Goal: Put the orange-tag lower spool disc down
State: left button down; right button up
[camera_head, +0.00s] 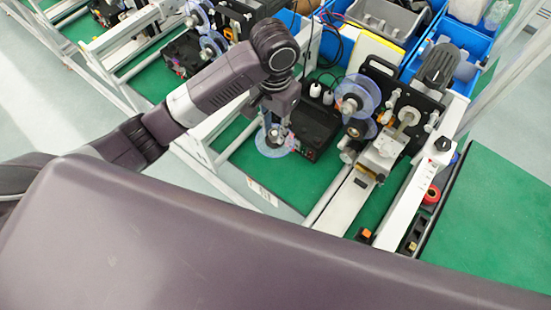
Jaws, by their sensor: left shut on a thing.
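My left gripper (275,125) points down over the green bench top at the coder station. It is shut on a clear bluish spool disc (267,150), which shows below and around the fingers. I cannot make out an orange tag on this disc. The disc is left of the black box, and I cannot tell whether it touches the bench top. My right gripper is not in view.
A black control box (315,128) stands close right of the held disc. Another clear spool disc (364,91) is mounted on the coder further right. Blue bins (471,38) stand behind. A white frame rail (205,150) is left; green bench top (500,215) is bare at right.

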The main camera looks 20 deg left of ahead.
pick_arm(q)
jog(key=shift+f, duration=8.7)
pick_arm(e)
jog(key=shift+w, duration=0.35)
pick_arm(q)
jog(key=c, duration=1.6)
grip_release()
jog(key=shift+r, duration=0.1)
